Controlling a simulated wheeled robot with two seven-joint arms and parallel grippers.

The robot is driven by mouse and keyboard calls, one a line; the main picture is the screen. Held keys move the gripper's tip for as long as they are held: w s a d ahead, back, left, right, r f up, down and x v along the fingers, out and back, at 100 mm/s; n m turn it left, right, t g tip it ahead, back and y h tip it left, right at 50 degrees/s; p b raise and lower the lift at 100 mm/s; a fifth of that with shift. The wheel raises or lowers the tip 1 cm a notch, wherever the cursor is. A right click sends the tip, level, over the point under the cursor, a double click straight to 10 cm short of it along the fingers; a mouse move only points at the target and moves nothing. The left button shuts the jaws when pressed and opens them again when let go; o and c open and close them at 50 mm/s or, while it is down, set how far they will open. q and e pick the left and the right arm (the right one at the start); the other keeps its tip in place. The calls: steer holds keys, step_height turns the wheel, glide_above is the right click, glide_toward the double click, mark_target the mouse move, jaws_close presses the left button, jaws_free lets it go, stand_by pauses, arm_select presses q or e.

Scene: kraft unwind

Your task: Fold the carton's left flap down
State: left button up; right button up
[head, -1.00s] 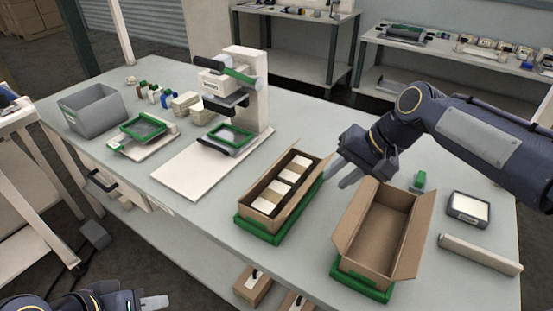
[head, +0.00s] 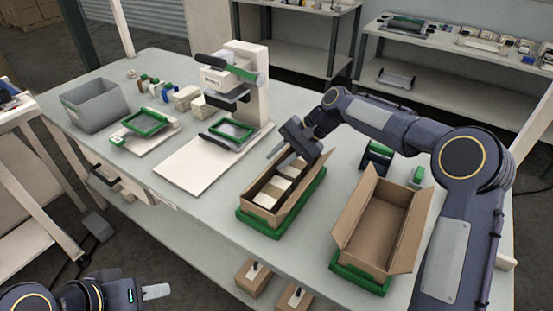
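A brown carton (head: 252,202) holding several pale boxes (head: 275,187) sits in a green tray (head: 259,228) at the middle of the table. Its long sides stand up, the right one (head: 300,192) clearly raised and leaning outward. A second, empty carton (head: 378,230) stands open in another green tray (head: 360,278) to the right. My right gripper (head: 277,152) is over the far end of the filled carton, fingers pointing left and down; its finger gap is unclear and I see nothing held. My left gripper (head: 155,292) is low at the bottom left, away from both cartons; its opening is unclear.
A white press (head: 241,75) with a flat base stands left of the filled carton. A grey bin (head: 93,107) and small goods are at the far left. A dark and green device (head: 376,158) stands behind the empty carton. My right arm hides part of the table's right side.

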steer(key=shift+a+f, duration=0.45)
steer(key=shift+f, duration=0.05)
jaws_close()
